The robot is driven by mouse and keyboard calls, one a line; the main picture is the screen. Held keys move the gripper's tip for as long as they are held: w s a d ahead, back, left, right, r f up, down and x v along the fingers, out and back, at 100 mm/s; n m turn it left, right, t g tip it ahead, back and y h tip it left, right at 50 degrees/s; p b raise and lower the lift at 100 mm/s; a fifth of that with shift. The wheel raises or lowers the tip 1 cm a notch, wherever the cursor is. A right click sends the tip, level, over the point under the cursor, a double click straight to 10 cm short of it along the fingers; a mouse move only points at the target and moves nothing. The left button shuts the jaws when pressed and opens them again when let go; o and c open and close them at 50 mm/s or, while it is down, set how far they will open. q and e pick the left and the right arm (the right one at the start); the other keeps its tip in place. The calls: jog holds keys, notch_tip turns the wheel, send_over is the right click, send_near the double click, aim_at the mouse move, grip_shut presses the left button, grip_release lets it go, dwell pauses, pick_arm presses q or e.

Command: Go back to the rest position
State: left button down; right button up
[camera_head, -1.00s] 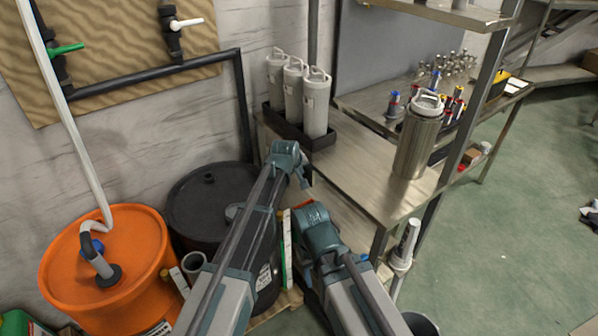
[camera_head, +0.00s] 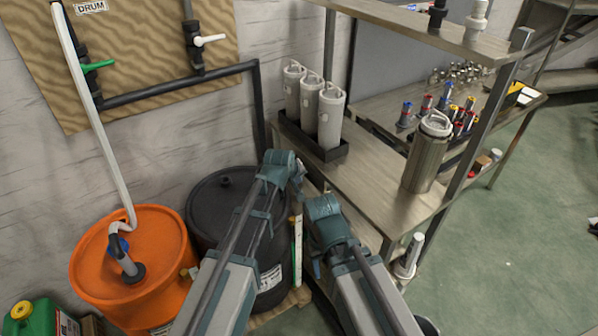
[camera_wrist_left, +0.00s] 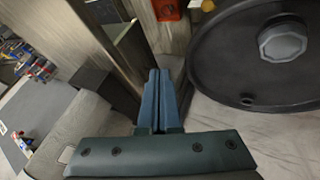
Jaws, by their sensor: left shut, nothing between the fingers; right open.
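My left arm comes in from the lower left in the head view, and its gripper (camera_head: 299,186) is over the gap between the black drum and the steel bench. In the left wrist view the two blue fingers (camera_wrist_left: 160,74) lie together, shut and empty. They point between a dark drum lid (camera_wrist_left: 255,60) and a bench edge. My right gripper (camera_head: 322,207) is lower and a little to the right, beside the bench's front edge. It is open, though its fingers are mostly hidden by my arm. Neither gripper holds anything.
A black drum (camera_head: 212,205) and an orange drum (camera_head: 140,262) stand left. The steel bench (camera_head: 375,185) carries grey canisters (camera_head: 331,118) in a black tray and a steel canister (camera_head: 426,155). A white-topped cylinder (camera_head: 408,258) stands by the bench leg.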

pick_arm(q)
jog(key=s+a+f+m+g+y, duration=0.1)
jog(key=s+m+g, duration=0.1)
jog(key=s, duration=0.7)
jog(key=s+a+f+m+g+y, duration=0.1)
jog(key=s+m+g, duration=0.2)
jog(key=s, duration=0.7)
jog(key=s+a+f+m+g+y+p, duration=0.1)
jog(key=s+m, duration=0.3)
jog(key=s, duration=0.5)
jog(key=shift+s+a+f+g+y, duration=0.25)
jog(key=shift+a+g, duration=0.2)
jog(key=shift+g, duration=0.25)
jog(key=shift+r, duration=0.1)
